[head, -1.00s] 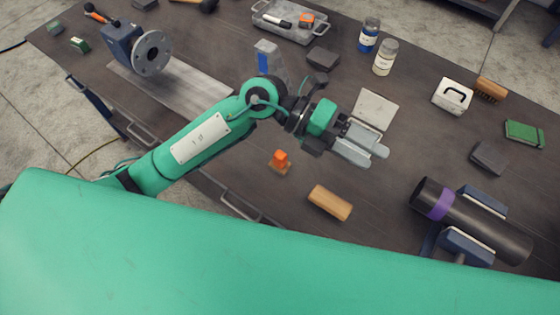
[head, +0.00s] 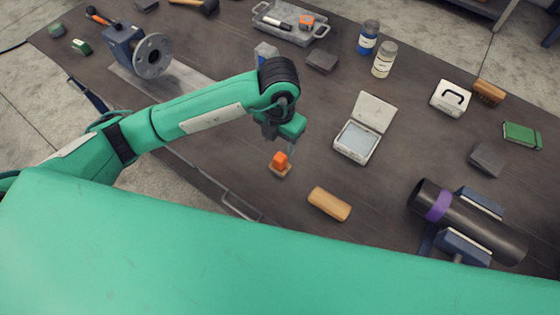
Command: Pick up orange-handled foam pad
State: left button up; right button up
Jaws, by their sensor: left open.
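The orange-handled foam pad (head: 280,164) lies on the dark workbench, in front of the middle of the bench's near part. Its orange handle points up from a brown base. My left gripper (head: 289,149) is open and points downward just above and behind the pad in this view. Its fingers are small and partly hidden by my wrist, so I cannot tell whether they are around the handle. My right gripper is not in view.
A wooden block (head: 329,203) lies to the right of the pad. An open white case (head: 357,142) stands farther right. A dark pipe with a purple band (head: 440,206) rests in blue cradles. A flanged pipe (head: 152,55) stands at the back left.

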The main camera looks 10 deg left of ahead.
aim_at(280, 156)
pick_arm(q)
notch_tip(280, 156, down, 3)
jog(key=shift+f+p, duration=0.15)
jog(key=shift+p, duration=0.15)
jog(key=shift+f+p, duration=0.45)
notch_tip(280, 156, down, 4)
jog(key=shift+s+d+f+p, duration=0.1)
jog(key=shift+s+p, duration=0.05)
jog(key=shift+p, duration=0.9)
jog(key=shift+f, duration=0.2)
jog(key=c, duration=1.1)
jog(key=shift+o, duration=0.2)
jog(key=shift+r, duration=0.1)
